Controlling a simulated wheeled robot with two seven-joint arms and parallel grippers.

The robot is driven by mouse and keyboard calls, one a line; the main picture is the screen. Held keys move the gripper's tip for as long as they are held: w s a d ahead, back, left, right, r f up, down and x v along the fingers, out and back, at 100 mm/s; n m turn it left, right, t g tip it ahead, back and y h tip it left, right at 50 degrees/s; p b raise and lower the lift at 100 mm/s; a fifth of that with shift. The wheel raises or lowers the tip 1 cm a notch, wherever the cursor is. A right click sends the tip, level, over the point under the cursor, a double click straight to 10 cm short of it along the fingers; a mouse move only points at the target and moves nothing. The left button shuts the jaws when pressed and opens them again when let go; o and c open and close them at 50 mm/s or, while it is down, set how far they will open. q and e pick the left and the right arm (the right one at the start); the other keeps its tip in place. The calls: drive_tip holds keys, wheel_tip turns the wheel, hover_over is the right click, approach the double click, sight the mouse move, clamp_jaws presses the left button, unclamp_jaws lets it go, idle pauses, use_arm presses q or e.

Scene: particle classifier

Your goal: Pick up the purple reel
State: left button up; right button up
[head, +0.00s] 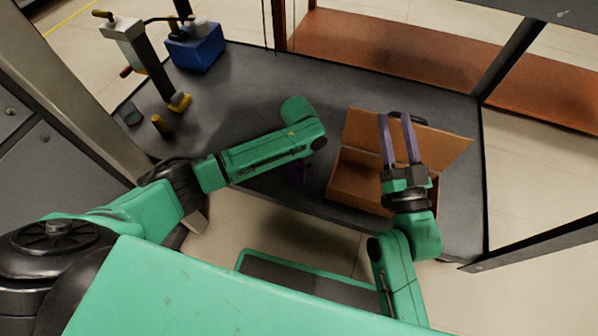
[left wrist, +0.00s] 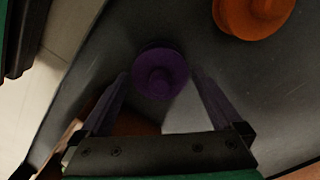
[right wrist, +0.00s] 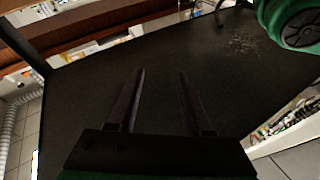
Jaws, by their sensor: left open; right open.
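The purple reel (left wrist: 160,72) lies on the dark table, seen from above in the left wrist view. My left gripper (left wrist: 157,76) is open above it, with the reel showing between the two fingertips. I cannot tell the height left between fingers and reel.
An orange reel (left wrist: 252,14) lies near the purple one. The open cardboard box (head: 352,183) stands right of my left arm. A blue box device (head: 196,50) and a stand (head: 150,62) are at the table's far left. The table's middle (head: 262,90) is clear.

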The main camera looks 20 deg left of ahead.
use_arm(q)
drive_tip(key=shift+f+b, duration=0.3)
drive_tip(key=shift+f, duration=0.3)
drive_tip(key=c, duration=1.2)
use_arm(e)
wheel_tip(320, 180, up, 8)
drive_tip(key=t+y, duration=0.1)
drive_tip(key=t, duration=0.1)
drive_tip(key=shift+d+f+n, duration=0.2)
drive_tip(key=shift+d+n, duration=0.1)
drive_tip(key=shift+d, duration=0.15)
use_arm(q)
drive_tip(key=shift+r, duration=0.1)
use_arm(e)
drive_tip(key=shift+w, duration=0.15)
